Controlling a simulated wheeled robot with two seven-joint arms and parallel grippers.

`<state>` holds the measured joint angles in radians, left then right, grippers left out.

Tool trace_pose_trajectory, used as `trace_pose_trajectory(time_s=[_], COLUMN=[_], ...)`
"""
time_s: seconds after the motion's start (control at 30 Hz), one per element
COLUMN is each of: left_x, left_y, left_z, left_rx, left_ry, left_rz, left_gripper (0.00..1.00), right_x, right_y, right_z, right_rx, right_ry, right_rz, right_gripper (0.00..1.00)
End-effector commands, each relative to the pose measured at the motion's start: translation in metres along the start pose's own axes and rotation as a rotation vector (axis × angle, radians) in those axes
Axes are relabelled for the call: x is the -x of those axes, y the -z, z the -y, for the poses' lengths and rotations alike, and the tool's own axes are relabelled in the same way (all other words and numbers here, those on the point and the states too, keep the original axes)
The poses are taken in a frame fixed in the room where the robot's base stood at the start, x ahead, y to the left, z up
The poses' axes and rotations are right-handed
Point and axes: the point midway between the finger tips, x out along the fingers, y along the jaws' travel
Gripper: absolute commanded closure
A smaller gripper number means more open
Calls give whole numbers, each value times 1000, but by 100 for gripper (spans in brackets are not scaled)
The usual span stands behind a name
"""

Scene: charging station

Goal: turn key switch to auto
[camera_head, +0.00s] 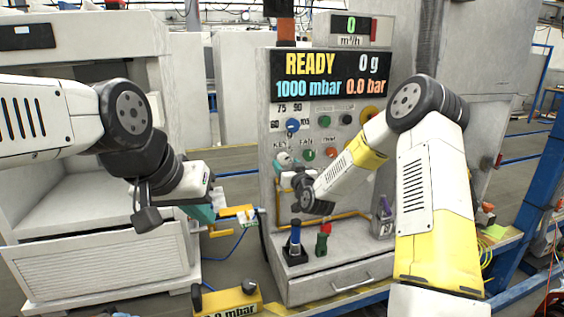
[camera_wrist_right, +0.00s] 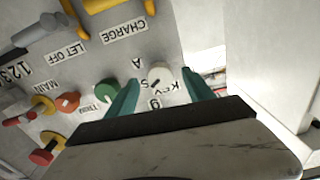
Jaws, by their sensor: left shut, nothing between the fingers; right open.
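The key switch is a round cream knob (camera_wrist_right: 163,77) on the grey panel in the right wrist view, with a small dark mark on it. Beside it are the label "KEY S…", partly hidden, and a letter "A". In the head view it is a pale round knob (camera_head: 283,158) at the panel's left edge. My right gripper (camera_wrist_right: 159,78) is open, its teal fingers on either side of the knob; I cannot tell whether they touch it. My left gripper (camera_head: 203,213) is shut and empty, left of the panel and away from the switch.
A green button (camera_wrist_right: 106,92) sits close to one right finger. Other knobs and a yellow handle (camera_wrist_right: 105,5) are on the panel. A blue knob (camera_head: 292,126) is above the switch. Bottles (camera_head: 295,240) stand on the ledge below. A yellow box (camera_head: 232,300) is in front.

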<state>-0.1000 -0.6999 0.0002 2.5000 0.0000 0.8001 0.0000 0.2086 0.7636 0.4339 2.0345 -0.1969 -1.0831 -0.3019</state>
Motion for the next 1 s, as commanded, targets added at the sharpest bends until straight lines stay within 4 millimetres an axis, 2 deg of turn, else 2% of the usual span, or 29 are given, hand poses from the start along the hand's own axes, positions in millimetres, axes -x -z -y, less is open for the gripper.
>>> trace_pose_trajectory(time_s=[0.1, 0.3, 0.63, 0.93, 1.0], left_x=[0, 0, 0, 0, 0], left_y=[0, 0, 0, 0, 0], left_z=[0, 0, 0, 0, 0], left_rx=[0, 0, 0, 0, 0], left_ry=[0, 0, 0, 0, 0], left_rz=[0, 0, 0, 0, 0], left_gripper=[100, 100, 100, 100, 100], right_x=[-20, -40, -44, -43, -43], right_y=[0, 0, 0, 0, 0], right_z=[0, 0, 0, 0, 0], right_rx=[-1, 1, 1, 1, 0], right_ry=[-1, -1, 0, -1, -1], right_rz=[-1, 0, 1, 1, 1], right_gripper=[39, 39, 41, 100, 100])
